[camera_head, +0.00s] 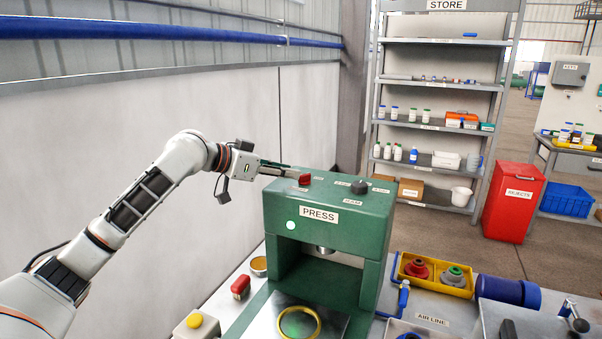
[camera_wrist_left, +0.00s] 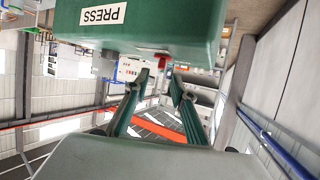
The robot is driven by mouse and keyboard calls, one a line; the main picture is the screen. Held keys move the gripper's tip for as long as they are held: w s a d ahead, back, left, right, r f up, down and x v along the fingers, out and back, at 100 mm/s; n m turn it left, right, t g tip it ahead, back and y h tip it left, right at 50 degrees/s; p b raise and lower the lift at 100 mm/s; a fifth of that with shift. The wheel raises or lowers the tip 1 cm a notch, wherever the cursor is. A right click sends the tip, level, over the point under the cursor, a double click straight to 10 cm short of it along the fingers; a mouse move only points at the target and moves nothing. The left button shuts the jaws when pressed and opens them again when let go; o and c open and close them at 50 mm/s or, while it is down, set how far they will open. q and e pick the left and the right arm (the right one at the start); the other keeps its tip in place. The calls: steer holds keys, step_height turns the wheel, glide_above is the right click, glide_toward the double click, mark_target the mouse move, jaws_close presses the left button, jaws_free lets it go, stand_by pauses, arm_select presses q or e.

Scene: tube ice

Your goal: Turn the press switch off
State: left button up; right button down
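The green press (camera_head: 325,215) stands on the bench with a PRESS label on its front. A small red switch (camera_head: 304,179) sits on its top at the left. It also shows in the wrist view (camera_wrist_left: 163,56) just beyond my fingertips. My left gripper (camera_head: 291,171) reaches in from the left at the height of the press top, with its tips close beside the red switch. In the wrist view its two green fingers (camera_wrist_left: 164,78) are apart with nothing held between them. I cannot tell whether a finger touches the switch. My right gripper is not in view.
A black knob (camera_head: 359,187) sits on the press top to the right. A pale green lamp (camera_head: 292,225) shows on its front. A yellow tray (camera_head: 435,275) and blue cylinder (camera_head: 508,291) lie to the right. A wall runs behind my left arm; a shelf (camera_head: 440,87) stands behind.

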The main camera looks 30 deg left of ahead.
mark_target(304, 178)
arm_select(q)
steer(key=shift+x, duration=2.65)
steer(key=shift+a+f, duration=0.1)
jaws_close()
